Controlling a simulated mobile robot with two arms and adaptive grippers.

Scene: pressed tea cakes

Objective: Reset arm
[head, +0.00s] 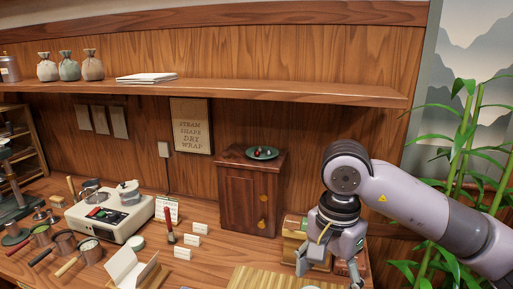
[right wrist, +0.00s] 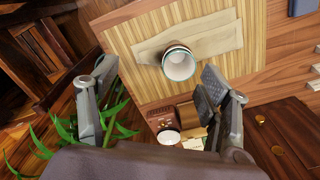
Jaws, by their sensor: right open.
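My right gripper (head: 328,268) hangs from the arm coming in from the right, fingers pointing down over the right end of the table. In the right wrist view the fingers of the right gripper (right wrist: 160,85) stand wide apart with nothing held between them. A white cup with a dark green band (right wrist: 179,65) stands on a slatted bamboo mat (right wrist: 115,30), apart from the fingers. The mat also shows in the head view (head: 262,280). My left gripper is not in view.
A wooden cabinet (head: 240,205) with a green plate (head: 261,153) on top stands left of the right gripper. A white device (head: 110,218) and several tools are on the left. A shelf (head: 270,90) runs above. Bamboo plants (head: 460,150) stand at the right.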

